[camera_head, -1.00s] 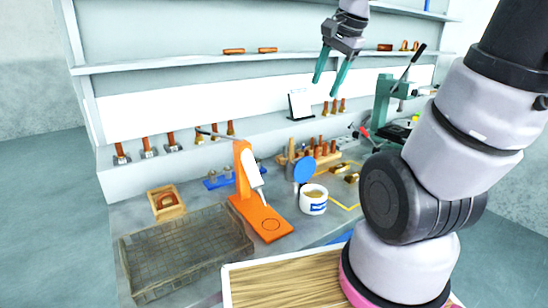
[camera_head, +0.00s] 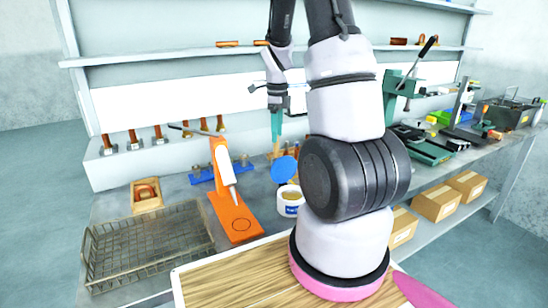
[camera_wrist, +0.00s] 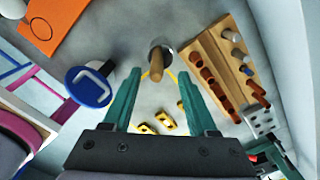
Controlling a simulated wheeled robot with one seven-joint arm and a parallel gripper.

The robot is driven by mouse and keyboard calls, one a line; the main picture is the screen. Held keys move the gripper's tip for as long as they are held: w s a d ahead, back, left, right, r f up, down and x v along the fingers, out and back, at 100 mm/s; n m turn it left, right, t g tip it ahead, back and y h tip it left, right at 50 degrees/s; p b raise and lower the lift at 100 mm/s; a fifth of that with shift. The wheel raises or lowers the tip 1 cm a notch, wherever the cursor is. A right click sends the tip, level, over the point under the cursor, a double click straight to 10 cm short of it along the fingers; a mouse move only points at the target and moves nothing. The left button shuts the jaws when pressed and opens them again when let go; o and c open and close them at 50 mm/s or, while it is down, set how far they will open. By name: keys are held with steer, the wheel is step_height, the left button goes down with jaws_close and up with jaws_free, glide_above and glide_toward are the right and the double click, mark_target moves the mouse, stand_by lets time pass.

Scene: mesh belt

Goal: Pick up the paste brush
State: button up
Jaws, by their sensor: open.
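The paste brush appears to be the item with a wooden handle (camera_wrist: 157,66) standing upright in a small grey holder. In the wrist view its handle lies between and a little beyond my fingertips, apart from both. In the head view the handle (camera_head: 277,149) shows just below my gripper (camera_head: 276,138), partly hidden. My gripper is open and empty, its two teal fingers (camera_wrist: 158,80) pointing down towards the handle. The bristles are hidden in the holder.
A white paste pot (camera_head: 290,203) and a blue disc (camera_head: 284,169) stand close by. A wooden rack (camera_wrist: 228,65) of tools is right of the handle in the wrist view. An orange stand (camera_head: 234,218) and a wire basket (camera_head: 150,240) are at left.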

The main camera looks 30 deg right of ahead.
mark_target(276, 149)
steer(key=f, duration=0.6)
steer(key=shift+s+a+f, duration=0.1)
steer(key=shift+a+f, duration=0.1)
steer(key=shift+f, duration=0.1)
steer(key=shift+c, duration=0.2)
jaws_close()
